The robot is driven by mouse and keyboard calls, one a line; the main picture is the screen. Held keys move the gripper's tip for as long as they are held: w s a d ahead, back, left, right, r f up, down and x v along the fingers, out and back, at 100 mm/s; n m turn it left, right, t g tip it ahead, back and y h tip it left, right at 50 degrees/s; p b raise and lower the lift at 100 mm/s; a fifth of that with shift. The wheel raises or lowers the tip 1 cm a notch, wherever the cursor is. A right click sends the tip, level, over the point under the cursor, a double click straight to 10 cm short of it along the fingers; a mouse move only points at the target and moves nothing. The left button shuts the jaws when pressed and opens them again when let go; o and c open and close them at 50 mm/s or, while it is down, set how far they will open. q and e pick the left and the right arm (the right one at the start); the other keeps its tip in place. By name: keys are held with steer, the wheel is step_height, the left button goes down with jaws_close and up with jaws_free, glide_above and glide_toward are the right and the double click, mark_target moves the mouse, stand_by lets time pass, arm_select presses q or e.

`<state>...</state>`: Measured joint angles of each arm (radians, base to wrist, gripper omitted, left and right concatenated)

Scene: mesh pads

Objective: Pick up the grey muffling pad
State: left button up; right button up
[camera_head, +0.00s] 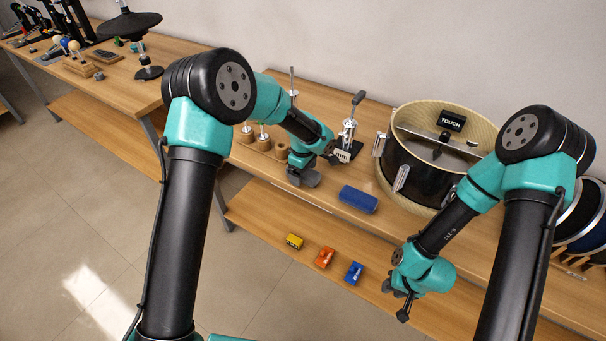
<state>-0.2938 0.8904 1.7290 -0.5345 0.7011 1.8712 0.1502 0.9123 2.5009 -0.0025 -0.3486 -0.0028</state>
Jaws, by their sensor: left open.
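A grey piece that looks like the grey muffling pad (304,179) lies on the workbench near its front edge. My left gripper (299,168) is right over it, pointing down, with its jaws open. The wrist hides the far part of the pad, and I cannot tell whether the fingers touch it. A blue pad (358,199) lies apart to the right. My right gripper (397,300) hangs in front of the bench, away from the pads. Its fingers are too small to judge.
A large drum (402,160) with a black "TOUCH" block (452,120) stands right of the pads. A metal clamp (348,132) on a black base and wooden holders (264,143) stand behind. Yellow (294,241), orange (325,257) and blue (354,273) blocks lie on the lower shelf.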

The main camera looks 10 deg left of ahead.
arm_select(q)
steer(key=shift+c, duration=0.3)
steer(key=c, duration=0.9)
steer(key=shift+c, duration=0.2)
steer(key=shift+r, duration=0.55)
steer(key=shift+s+r, duration=0.2)
steer(key=shift+r, duration=1.05)
steer(key=s+d+r, duration=0.1)
steer(key=s+d, duration=0.1)
steer(key=s, duration=1.3)
steer(key=shift+s+r, duration=0.15)
steer(key=shift+s, duration=0.1)
